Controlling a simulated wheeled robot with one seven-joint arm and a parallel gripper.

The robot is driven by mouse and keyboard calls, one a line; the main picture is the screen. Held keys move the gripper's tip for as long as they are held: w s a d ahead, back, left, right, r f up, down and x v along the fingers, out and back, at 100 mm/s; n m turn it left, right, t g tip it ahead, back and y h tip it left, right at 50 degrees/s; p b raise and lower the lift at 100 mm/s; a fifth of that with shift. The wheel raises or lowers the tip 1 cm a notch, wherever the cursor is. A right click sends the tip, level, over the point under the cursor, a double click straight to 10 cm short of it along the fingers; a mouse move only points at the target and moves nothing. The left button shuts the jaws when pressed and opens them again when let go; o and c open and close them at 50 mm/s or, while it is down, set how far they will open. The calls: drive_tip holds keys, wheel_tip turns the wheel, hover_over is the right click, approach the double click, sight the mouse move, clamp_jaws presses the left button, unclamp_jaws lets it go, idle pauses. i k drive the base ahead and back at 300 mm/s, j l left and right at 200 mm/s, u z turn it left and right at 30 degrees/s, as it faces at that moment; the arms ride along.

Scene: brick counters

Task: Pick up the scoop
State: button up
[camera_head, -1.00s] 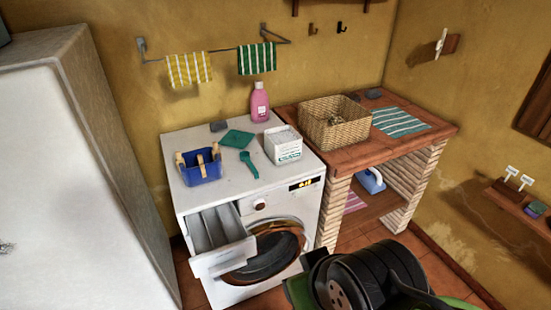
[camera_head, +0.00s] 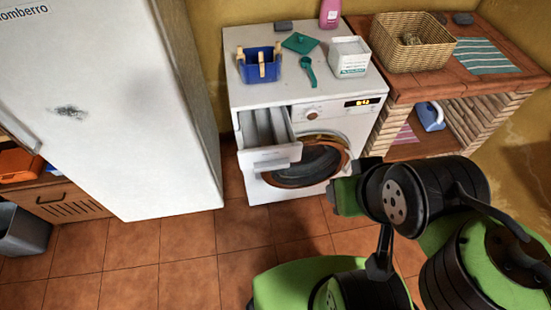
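The scoop (camera_head: 308,70) is small and teal-green. It lies on top of the white washing machine (camera_head: 245,96), between a blue basket and a white box. My arm is in the lower right, in front of and below the machine top, well apart from the scoop. The fingers of my gripper do not show clearly, so I cannot tell whether it is open or shut.
A blue basket with clothespins (camera_head: 260,66), a green cloth (camera_head: 300,43) and a white box (camera_head: 349,57) stand around the scoop. The detergent drawer (camera_head: 268,140) is pulled out. A wicker basket (camera_head: 411,42) sits on the brick counter.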

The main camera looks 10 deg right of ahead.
sight(310, 72)
drive_tip(key=i+l+u, duration=0.15)
drive_tip(key=u, duration=0.3)
drive_tip(key=i+l+u, duration=0.2)
drive_tip(key=u, duration=0.25)
drive_tip(key=i+l+u, duration=0.15)
drive_tip(key=u, duration=0.3)
drive_tip(key=l+u, duration=0.4)
drive_tip(key=i+l+u, duration=0.1)
drive_tip(key=l+u, duration=0.35)
drive_tip(key=j, duration=0.1)
